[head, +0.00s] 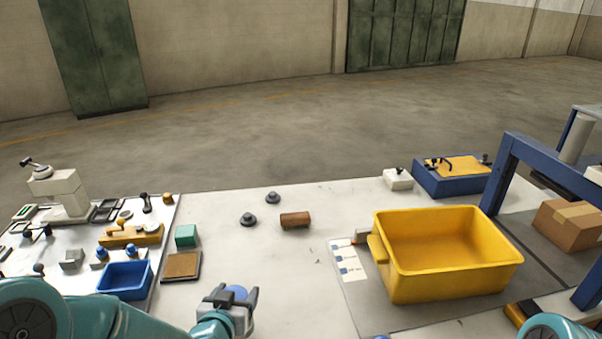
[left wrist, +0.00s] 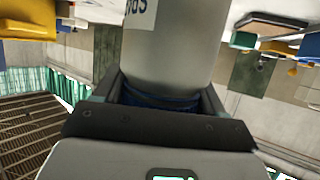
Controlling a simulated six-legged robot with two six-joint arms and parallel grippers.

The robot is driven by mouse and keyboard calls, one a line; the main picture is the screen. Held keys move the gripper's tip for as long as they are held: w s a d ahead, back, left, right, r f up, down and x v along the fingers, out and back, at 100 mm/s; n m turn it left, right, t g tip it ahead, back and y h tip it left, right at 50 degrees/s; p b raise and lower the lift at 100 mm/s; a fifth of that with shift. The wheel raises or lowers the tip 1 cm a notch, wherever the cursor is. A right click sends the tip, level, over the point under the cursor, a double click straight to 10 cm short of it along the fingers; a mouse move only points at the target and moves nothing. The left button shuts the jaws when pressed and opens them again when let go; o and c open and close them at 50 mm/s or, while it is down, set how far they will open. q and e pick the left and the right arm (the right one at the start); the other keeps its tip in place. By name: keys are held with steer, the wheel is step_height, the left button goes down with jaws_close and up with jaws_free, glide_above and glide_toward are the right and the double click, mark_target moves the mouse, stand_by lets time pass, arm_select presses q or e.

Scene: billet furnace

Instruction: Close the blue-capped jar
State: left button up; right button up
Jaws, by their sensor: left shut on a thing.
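My left gripper (head: 232,302) is low in the middle of the head view, over the front of the white table. Its fingers are shut around the round blue cap (head: 236,291). In the left wrist view, the grey cylindrical jar (left wrist: 168,55) with a white printed label stretches away from my left gripper (left wrist: 158,100). The blue cap shows as a dark blue band (left wrist: 160,99) between the fingers, against the jar's end. Its seating on the jar is hard to tell. The jar body is hidden in the head view. My right gripper is not in view.
A large yellow bin (head: 400,285) stands at the right, beside a blue frame (head: 508,165). A blue tray (head: 126,292), a brown-topped pad (head: 181,267) and a green block (head: 186,235) are at the left. A brown cylinder (head: 295,220) lies farther back. The table's middle is mostly clear.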

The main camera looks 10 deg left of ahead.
arm_select(q)
steer(key=shift+w+d+r, duration=0.1)
steer(key=shift+d, duration=0.1)
steer(key=s+d+r, duration=0.1)
steer(key=d+r, duration=0.1)
steer(key=d, duration=0.7)
steer(key=s+d+r, duration=0.2)
steer(key=d, duration=0.8)
steer(key=shift+s+r, duration=0.2)
steer(key=shift+r, duration=0.2)
jaws_close()
steer(key=shift+f, duration=0.1)
